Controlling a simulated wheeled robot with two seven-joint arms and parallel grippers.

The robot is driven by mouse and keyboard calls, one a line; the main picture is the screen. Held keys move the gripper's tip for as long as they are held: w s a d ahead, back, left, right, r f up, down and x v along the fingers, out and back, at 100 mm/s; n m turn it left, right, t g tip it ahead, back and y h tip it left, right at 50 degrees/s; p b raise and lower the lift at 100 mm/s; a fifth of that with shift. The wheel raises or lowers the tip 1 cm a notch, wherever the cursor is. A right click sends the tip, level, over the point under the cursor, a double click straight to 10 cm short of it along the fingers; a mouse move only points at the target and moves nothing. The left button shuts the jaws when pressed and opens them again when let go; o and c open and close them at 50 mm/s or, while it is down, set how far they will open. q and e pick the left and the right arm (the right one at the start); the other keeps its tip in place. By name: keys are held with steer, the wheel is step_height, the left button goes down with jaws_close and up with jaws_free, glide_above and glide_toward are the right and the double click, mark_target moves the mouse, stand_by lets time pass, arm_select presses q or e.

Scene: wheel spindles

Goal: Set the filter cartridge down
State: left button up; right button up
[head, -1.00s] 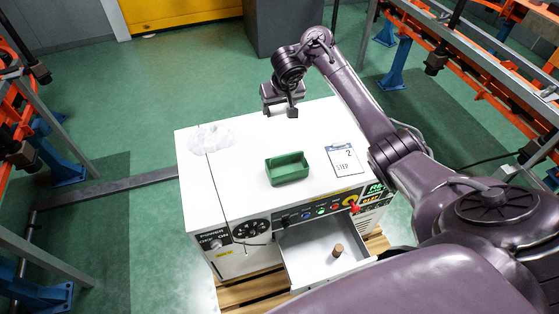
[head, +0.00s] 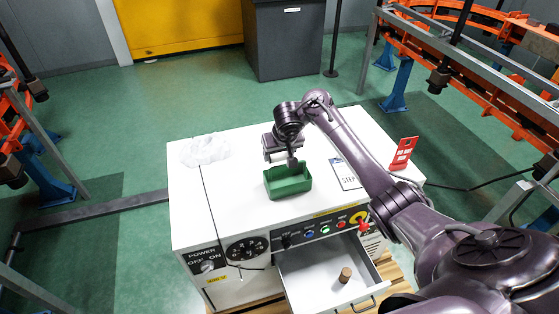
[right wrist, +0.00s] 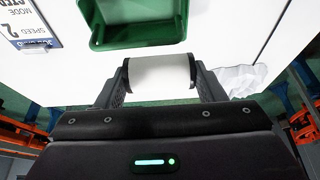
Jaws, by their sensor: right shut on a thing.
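My right gripper (head: 292,162) is shut on the filter cartridge (right wrist: 160,73), a white cylinder with dark ends, held crosswise between the two fingers in the right wrist view. In the head view the cartridge is mostly hidden and hard to make out at the gripper. The gripper is at the back edge of a green open bin (head: 290,187) on the white cabinet top. In the right wrist view the bin (right wrist: 140,43) shows just beyond the cartridge, apart from it in the picture. My left gripper is not in view.
A crumpled clear bag (head: 205,150) lies at the left of the white cabinet top (head: 225,200). A printed card (head: 346,174) lies right of the bin, and a red object (head: 403,153) stands further right. The open front drawer holds a brown cylinder (head: 345,275).

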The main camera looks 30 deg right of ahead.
steer(key=shift+w+f, duration=0.1)
steer(key=shift+f, duration=0.9)
steer(key=shift+f, duration=0.3)
steer(key=o, duration=1.1)
steer(key=shift+c, duration=0.2)
steer(key=p+v, duration=0.8)
steer(key=v, duration=0.4)
steer(key=shift+r+p, duration=0.3)
steer(key=shift+p, duration=0.1)
